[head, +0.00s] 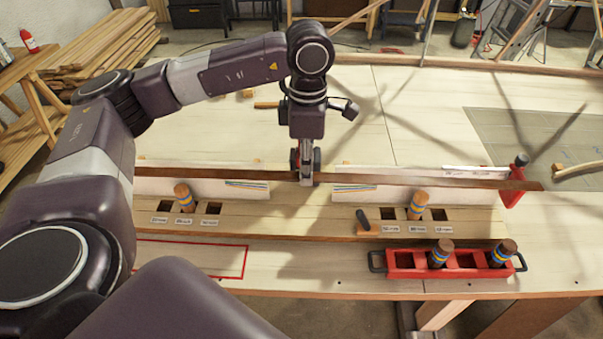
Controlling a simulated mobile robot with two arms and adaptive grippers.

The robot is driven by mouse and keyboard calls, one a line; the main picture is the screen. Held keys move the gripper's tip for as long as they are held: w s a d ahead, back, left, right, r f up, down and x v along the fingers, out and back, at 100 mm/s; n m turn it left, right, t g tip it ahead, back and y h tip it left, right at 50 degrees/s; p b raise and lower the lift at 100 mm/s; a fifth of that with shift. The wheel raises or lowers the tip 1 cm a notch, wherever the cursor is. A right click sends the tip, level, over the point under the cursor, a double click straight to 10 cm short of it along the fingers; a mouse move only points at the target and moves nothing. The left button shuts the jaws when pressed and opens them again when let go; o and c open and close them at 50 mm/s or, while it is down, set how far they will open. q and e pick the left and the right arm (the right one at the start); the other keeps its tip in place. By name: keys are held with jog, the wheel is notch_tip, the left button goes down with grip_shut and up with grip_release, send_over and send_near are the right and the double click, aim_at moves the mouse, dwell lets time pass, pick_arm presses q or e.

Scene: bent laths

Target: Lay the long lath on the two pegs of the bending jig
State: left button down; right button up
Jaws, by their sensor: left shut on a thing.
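The long lath (430,181) is a thin dark brown strip running nearly level across the head view. Its right end overlaps the red clamp; its left end is hidden behind my left arm. My left gripper (306,178) points down and is shut on the lath near its middle. The bending jig (290,222) is a pale wooden base with labelled square holes. A left peg (184,197) and a right peg (418,204), each with blue and yellow bands, stand upright in it. The lath appears just beyond the pegs' tops; its height above the jig is unclear. My right gripper is out of view.
A red tray (405,262) with two more banded pegs stands front right. White boards (355,195) with coloured curves stand behind the jig's holes. A red clamp (513,190) is at the right. The bench (420,120) behind is largely clear.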

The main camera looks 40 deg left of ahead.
pick_arm(q)
jog(key=w+a, duration=0.4)
jog(key=w, duration=0.1)
notch_tip(320, 180, down, 12)
jog(key=b, duration=0.6)
jog(key=shift+f+b, duration=0.15)
jog(key=shift+b, duration=0.25)
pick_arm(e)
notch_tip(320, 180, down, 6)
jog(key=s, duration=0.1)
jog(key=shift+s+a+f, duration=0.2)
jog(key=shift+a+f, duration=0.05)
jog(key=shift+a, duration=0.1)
pick_arm(q)
jog(key=shift+f+b, duration=0.45)
jog(key=shift+f, duration=0.05)
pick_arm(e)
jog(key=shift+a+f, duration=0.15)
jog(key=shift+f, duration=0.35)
pick_arm(q)
jog(key=c, duration=1.7)
grip_release()
jog(key=shift+o, duration=1)
jog(key=shift+r, duration=0.15)
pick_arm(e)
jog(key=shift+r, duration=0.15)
